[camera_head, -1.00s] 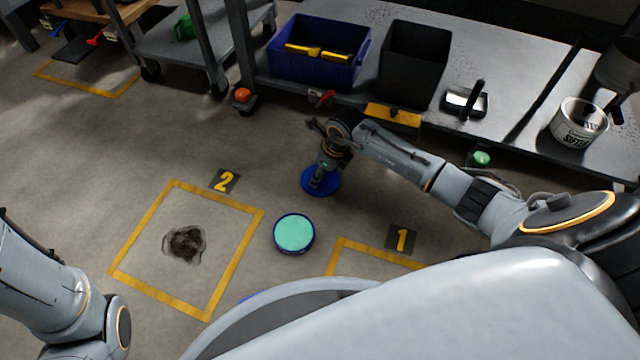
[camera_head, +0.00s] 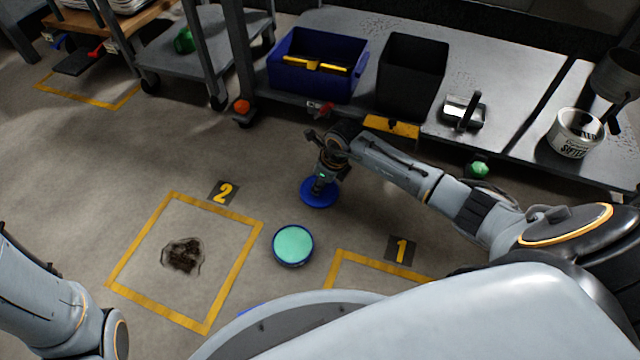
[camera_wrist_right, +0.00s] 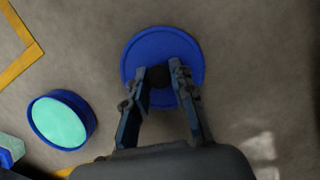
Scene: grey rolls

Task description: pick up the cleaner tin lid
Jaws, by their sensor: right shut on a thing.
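The cleaner tin lid is a round blue disc (camera_head: 310,200) with a dark knob at its middle. It also shows in the right wrist view (camera_wrist_right: 160,38). My right gripper (camera_head: 319,187) points down over it and is shut on the knob, with one finger on each side of it in the right wrist view (camera_wrist_right: 162,76). I cannot tell whether the lid rests on the floor or is slightly above it. The open blue tin with turquoise contents (camera_head: 293,244) stands apart from the lid, nearer to me. My left arm shows at the left edge, its gripper out of view.
A yellow floor square marked 2 (camera_head: 240,262) holds a dark stain (camera_head: 183,255). Another yellow outline (camera_head: 378,261) lies beside sign 1 (camera_head: 400,249). A low metal shelf with a blue crate (camera_head: 290,75), black bin (camera_head: 412,75) and white bucket (camera_head: 572,135) stands behind.

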